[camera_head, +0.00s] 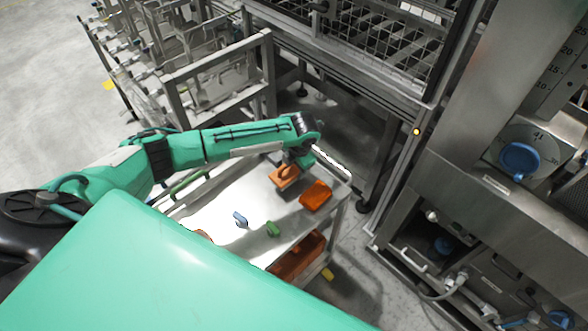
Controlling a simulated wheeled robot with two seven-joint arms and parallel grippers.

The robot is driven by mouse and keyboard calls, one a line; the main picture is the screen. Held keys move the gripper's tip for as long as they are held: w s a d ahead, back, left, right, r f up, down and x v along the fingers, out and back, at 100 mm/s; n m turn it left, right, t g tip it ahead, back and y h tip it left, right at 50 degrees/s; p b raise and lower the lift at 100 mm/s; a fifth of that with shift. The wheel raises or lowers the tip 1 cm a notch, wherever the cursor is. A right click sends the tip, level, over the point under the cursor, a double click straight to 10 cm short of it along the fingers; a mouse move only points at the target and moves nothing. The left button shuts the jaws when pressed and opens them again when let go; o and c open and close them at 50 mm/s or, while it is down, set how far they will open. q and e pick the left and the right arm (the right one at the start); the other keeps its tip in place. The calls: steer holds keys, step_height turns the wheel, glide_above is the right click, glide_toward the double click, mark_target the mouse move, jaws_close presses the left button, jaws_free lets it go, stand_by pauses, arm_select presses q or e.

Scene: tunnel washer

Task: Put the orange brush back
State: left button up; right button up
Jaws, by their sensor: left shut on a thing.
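My left gripper (293,163) reaches over the far end of a white-topped cart (205,211). It is shut on the orange brush (283,179), which is under the fingers at the cart's far end. The fingers partly cover the brush, and I cannot tell whether it touches the cart top. A second, darker orange block-like thing (315,195) lies just to the right of the brush, close to the cart's right edge. My right gripper is not in view.
A small blue thing (240,219) and a green thing (273,229) lie on the cart top. An orange-red bin (297,258) sits on the lower shelf. A steel frame (215,65) stands behind, and a steel machine (480,200) stands at right. My green body hides the cart's near side.

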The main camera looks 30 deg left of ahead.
mark_target(295, 169)
arm_select(q)
step_height(295, 169, down, 2)
steer(key=shift+f+p, duration=0.1)
steer(key=shift+p, duration=0.45)
steer(key=shift+f, duration=0.45)
steer(key=o, duration=0.9)
